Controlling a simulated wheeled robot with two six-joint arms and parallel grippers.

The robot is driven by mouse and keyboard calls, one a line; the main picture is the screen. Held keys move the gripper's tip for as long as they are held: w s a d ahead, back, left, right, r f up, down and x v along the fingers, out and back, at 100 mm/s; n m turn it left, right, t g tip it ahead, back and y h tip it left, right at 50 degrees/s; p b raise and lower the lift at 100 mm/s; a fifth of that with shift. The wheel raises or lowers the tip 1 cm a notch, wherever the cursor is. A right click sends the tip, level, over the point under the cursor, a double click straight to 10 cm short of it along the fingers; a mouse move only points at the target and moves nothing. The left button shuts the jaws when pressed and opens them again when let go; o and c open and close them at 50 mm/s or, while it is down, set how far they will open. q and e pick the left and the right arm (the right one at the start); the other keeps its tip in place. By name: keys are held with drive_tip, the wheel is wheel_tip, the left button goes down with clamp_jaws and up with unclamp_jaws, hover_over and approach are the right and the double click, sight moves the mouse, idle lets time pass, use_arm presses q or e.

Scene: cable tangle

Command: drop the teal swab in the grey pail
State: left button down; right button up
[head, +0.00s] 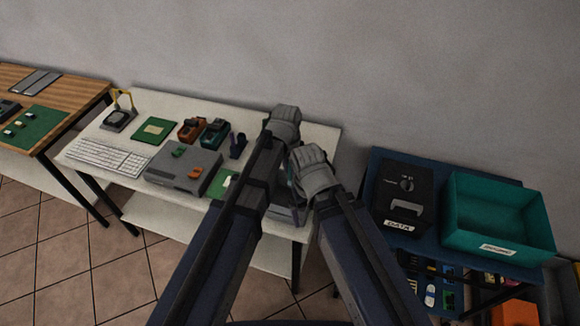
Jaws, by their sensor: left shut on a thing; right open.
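My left gripper (283,118) is the higher one, over the right part of the white table. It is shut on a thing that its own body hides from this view. My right gripper (311,168) is open, just below and to the right of it, by the table's right edge. I cannot make out the teal swab anywhere. No grey pail can be clearly told. A grey object (284,214) shows only partly between my forearms, and I cannot tell what it is.
The white table (215,108) holds a keyboard (108,157), a grey box (184,176), a green board (154,129) and small devices. To the right, a blue table (433,166) bears a black box labelled DATA (405,193) and a teal bin (497,247).

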use_arm(q)
drive_tip(key=shift+f+b, duration=5.25)
drive_tip(key=shift+f, duration=0.4)
use_arm(e)
wheel_tip(320, 180, down, 11)
drive_tip(key=shift+f, duration=0.15)
use_arm(q)
drive_tip(key=c, duration=0.8)
unclamp_jaws()
drive_tip(key=shift+r, duration=0.1)
wheel_tip(320, 180, up, 10)
drive_tip(key=p, duration=1)
use_arm(e)
wheel_tip(320, 180, up, 10)
